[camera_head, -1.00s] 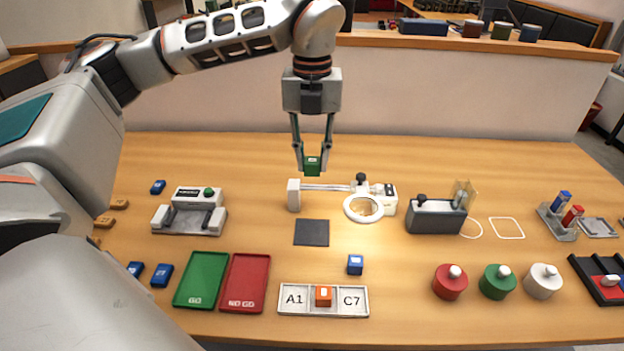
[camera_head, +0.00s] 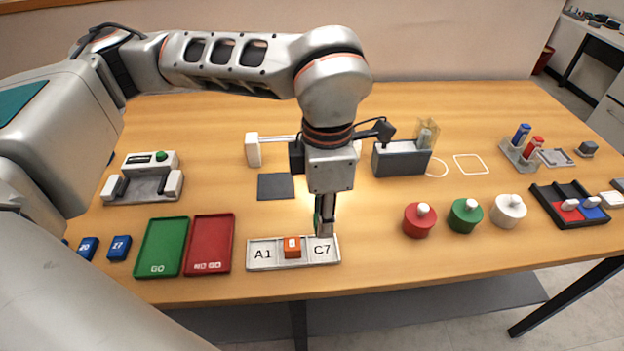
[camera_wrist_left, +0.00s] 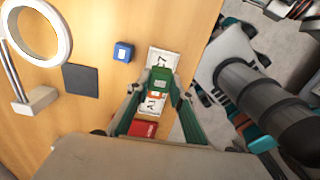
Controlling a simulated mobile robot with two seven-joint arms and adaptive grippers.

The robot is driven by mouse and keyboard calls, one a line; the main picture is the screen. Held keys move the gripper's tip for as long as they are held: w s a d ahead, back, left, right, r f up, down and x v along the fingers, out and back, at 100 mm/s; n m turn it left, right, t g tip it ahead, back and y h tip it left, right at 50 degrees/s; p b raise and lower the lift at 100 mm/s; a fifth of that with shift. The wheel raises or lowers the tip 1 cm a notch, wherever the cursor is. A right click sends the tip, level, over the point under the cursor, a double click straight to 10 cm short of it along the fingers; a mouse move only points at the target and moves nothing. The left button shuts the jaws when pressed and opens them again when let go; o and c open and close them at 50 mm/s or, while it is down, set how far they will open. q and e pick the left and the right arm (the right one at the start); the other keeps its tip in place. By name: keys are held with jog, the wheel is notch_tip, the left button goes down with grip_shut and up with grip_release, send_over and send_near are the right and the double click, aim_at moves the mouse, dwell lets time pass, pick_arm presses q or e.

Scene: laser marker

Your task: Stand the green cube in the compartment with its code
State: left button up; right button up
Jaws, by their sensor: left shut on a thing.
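My left gripper (camera_head: 324,228) is shut on the green cube (camera_wrist_left: 161,80). In the wrist view the cube sits between the two fingertips (camera_wrist_left: 160,88); in the head view the fingers hide most of it. The gripper points down over the right part of the white tray (camera_head: 265,266), near the compartment marked C7 (camera_head: 322,250). I cannot tell whether the cube touches the tray. An orange cube (camera_head: 292,247) stands in the middle compartment, and the left one, marked A1 (camera_head: 263,254), is empty. My right gripper is not in view.
A red NO GO tray (camera_head: 210,245) and a green GO tray (camera_head: 162,247) lie left of the white tray. A blue cube (camera_wrist_left: 123,51) shows beside the tray in the wrist view. A red knobbed cylinder (camera_head: 419,220) stands to the right. A dark square pad (camera_head: 275,186) lies behind.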

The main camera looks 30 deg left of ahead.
pick_arm(q)
jog(key=shift+s+d+f, duration=0.15)
jog(key=shift+s+f, duration=0.05)
jog(key=shift+f, duration=0.05)
jog(key=shift+f+b, duration=0.7)
jog(key=shift+f, duration=0.5)
jog(key=shift+f+b, duration=0.35)
jog(key=shift+f, duration=0.75)
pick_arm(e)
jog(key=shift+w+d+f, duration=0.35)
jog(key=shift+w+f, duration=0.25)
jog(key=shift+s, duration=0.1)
pick_arm(q)
jog(key=shift+b, duration=0.3)
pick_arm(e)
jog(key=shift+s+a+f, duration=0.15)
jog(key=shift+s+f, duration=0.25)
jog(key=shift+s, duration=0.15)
pick_arm(q)
jog(key=shift+f, duration=0.3)
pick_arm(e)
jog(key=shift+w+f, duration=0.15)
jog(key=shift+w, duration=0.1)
